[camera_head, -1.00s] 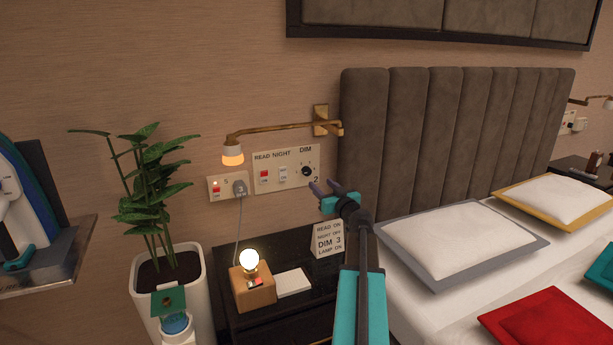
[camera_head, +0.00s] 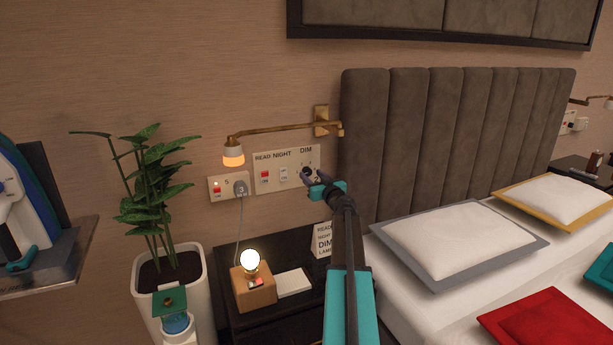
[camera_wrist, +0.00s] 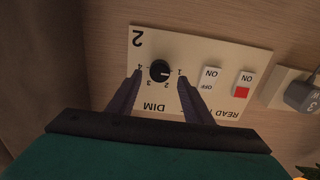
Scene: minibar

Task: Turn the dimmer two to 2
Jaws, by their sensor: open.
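The dimmer is a round black knob (camera_wrist: 160,71) on a cream switch panel (camera_wrist: 225,62) marked DIM and 2. In the wrist view the panel appears upside down, with numbers 1 to 4 around the knob. A small white mark on the knob seems to point toward 1. My gripper (camera_wrist: 159,80) is open, with one dark finger on each side of the knob; I cannot tell whether they touch it. In the head view my gripper (camera_head: 314,181) is at the panel's right end and hides most of the knob.
The panel also holds a red READ switch (camera_head: 265,176) and a white NIGHT switch (camera_head: 283,174). A brass wall lamp (camera_head: 275,129) hangs just above. A grey plug (camera_head: 240,188) sits in the left socket. The padded headboard (camera_head: 400,140) stands close on the right.

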